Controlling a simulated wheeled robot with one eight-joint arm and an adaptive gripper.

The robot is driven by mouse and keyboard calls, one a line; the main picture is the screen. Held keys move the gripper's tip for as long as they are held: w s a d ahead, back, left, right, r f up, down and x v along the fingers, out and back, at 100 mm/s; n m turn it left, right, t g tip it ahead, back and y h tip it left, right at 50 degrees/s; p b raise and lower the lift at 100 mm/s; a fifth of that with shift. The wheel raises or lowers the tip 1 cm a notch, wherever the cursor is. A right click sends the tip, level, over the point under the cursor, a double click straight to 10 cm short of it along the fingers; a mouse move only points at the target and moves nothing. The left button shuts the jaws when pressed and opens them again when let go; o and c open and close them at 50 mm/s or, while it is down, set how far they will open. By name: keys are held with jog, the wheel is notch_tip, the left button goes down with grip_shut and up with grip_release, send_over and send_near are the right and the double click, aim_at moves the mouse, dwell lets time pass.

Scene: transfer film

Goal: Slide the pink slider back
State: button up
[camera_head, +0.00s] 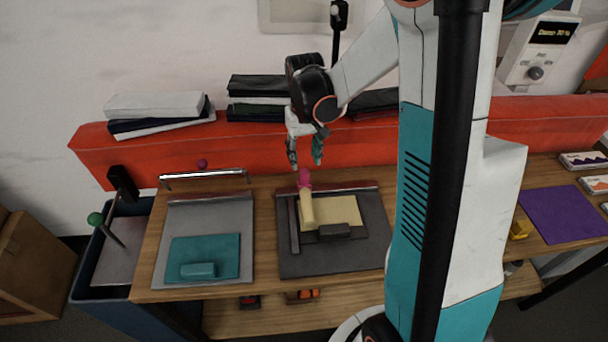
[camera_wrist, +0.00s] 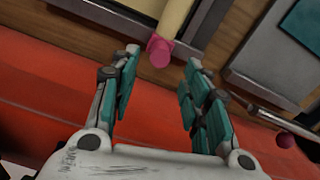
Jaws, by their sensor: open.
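The pink slider knob (camera_head: 304,177) sits at the far end of a cream bar (camera_head: 307,208) on a dark grey press plate (camera_head: 300,262), near the middle of the wooden table. In the wrist view the pink knob (camera_wrist: 159,52) lies beyond the fingertips, roughly between their lines, with the cream bar (camera_wrist: 175,15) behind it. My gripper (camera_head: 305,164) is open and empty, just behind and above the knob at the table's back edge. Its two teal fingers (camera_wrist: 160,58) are spread wide and do not touch the knob in the wrist view.
A second grey plate (camera_head: 175,217) with a teal pad stands on the left, with a metal bar (camera_head: 203,175) and a dark pink ball (camera_head: 202,163) behind it. A red ledge (camera_head: 240,145) carrying folded cloth stacks runs along the back. A purple sheet (camera_head: 562,214) lies far right.

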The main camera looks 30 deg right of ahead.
aim_at(305, 172)
notch_tip(305, 172, down, 8)
jog(key=shift+r+b, duration=0.2)
jog(key=shift+b, duration=0.65)
jog(key=shift+d, duration=0.1)
grip_shut()
